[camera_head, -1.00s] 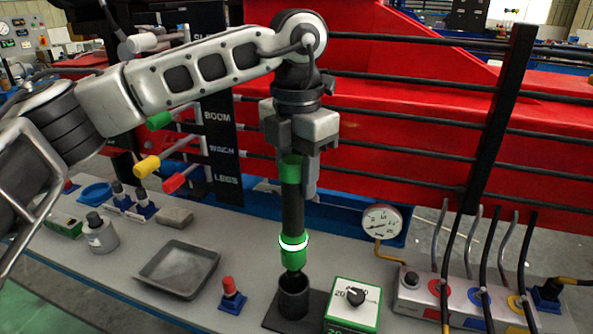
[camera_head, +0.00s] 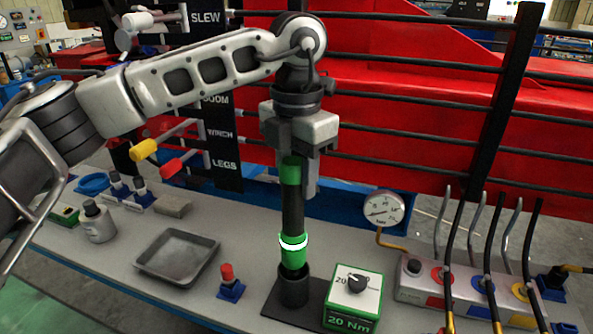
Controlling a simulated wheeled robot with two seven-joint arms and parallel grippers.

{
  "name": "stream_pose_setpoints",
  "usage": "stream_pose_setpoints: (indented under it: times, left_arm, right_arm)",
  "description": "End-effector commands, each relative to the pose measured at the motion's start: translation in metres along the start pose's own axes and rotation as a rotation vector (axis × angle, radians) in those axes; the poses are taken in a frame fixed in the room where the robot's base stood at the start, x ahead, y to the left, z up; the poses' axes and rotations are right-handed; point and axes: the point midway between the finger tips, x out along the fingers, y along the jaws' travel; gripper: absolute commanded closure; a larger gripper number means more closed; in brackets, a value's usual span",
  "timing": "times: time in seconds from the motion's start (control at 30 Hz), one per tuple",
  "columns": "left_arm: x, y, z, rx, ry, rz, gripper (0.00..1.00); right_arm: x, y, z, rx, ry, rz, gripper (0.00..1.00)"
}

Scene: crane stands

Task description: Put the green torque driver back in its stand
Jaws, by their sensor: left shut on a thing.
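The green torque driver (camera_head: 292,215) is a dark upright shaft with a green top and a green lower collar with a white ring. My left gripper (camera_head: 294,158) is shut on its top end. The stand is a black cup (camera_head: 293,288) on a dark base plate. The driver's lower end is at the cup's mouth and its tip is hidden, apparently inside the cup. I cannot tell how deep it sits. My right gripper is not in view.
A green and white 20 Nm box (camera_head: 352,297) stands close right of the cup. A red-topped blue block (camera_head: 230,283) and a grey tray (camera_head: 177,257) lie to the left. A gauge (camera_head: 383,209) and a hose manifold (camera_head: 460,290) stand to the right.

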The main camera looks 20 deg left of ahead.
Motion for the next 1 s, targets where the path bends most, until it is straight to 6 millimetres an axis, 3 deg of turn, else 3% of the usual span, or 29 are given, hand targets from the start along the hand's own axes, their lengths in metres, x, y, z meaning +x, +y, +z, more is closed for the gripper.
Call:
stream_pose_setpoints:
  times: [1.0]
  left_arm:
    - [0.035,0.000,0.001,0.000,-0.005,-0.001,1.00]
  right_arm:
    - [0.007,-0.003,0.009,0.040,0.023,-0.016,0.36]
